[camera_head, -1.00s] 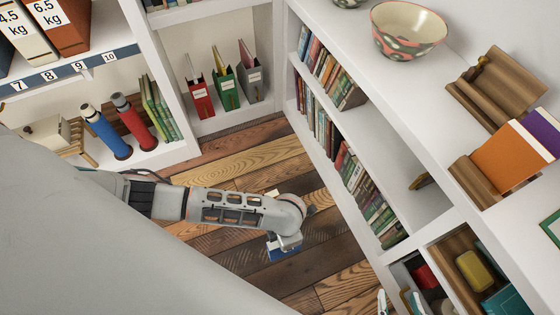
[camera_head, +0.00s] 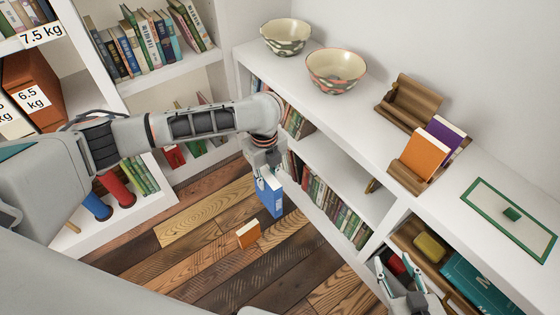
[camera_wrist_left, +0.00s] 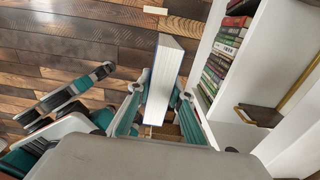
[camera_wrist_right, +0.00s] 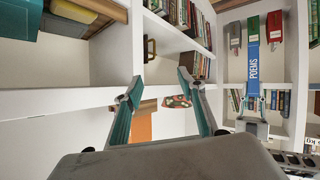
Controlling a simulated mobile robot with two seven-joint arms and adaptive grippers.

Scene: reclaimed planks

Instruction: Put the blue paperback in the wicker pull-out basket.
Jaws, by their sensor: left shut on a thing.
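The blue paperback (camera_head: 271,197) hangs upright below my left gripper (camera_head: 265,170), above the plank floor. The left wrist view shows its white page edge (camera_wrist_left: 166,75) between the two fingers. In the right wrist view its blue face (camera_wrist_right: 253,62) reads "POEMS". My right gripper (camera_head: 405,285) is open and empty beside the right-hand shelf; its fingers are apart in its wrist view (camera_wrist_right: 158,100). A brown container (camera_head: 408,238) in the lower right compartment holds a yellow item and a teal item. I cannot tell whether it is the wicker basket.
An orange book (camera_head: 248,234) lies on the floor. The white shelf top (camera_head: 375,165) carries two bowls (camera_head: 337,70), a wooden book stand (camera_head: 405,178) and a green-edged panel (camera_head: 510,218). Shelved books (camera_head: 335,210) stand beside the held book. The middle floor is mostly clear.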

